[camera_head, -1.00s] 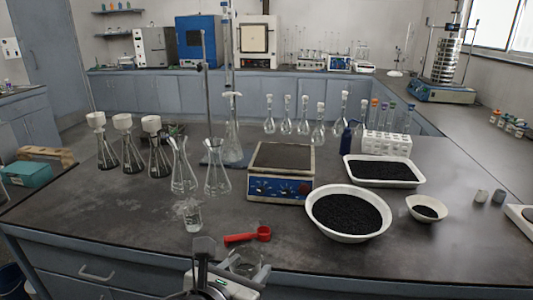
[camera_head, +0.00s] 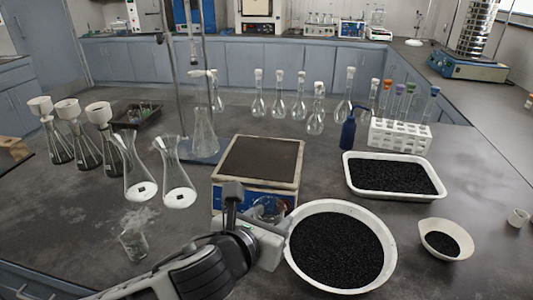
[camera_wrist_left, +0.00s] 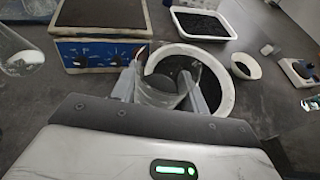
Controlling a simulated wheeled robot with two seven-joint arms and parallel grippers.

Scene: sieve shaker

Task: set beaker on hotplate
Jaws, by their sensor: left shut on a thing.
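The hotplate (camera_head: 258,160) is the blue and cream box with a dark flat top in the middle of the bench; it also shows at the upper left of the wrist view (camera_wrist_left: 101,14). A clear glass beaker (camera_head: 268,209) is held in my left gripper (camera_head: 270,218), in front of the hotplate's near right corner. In the wrist view the beaker (camera_wrist_left: 163,92) sits between the two grey fingers, which are shut on it. My left wrist hides part of the hotplate's front. My right gripper is not in view.
A white bowl of black granules (camera_head: 338,247) is close to the right of the gripper. A tray of granules (camera_head: 395,177) lies behind it. Glass flasks (camera_head: 178,178) stand left of the hotplate. Another beaker (camera_head: 134,245) stands front left. The hotplate's top is clear.

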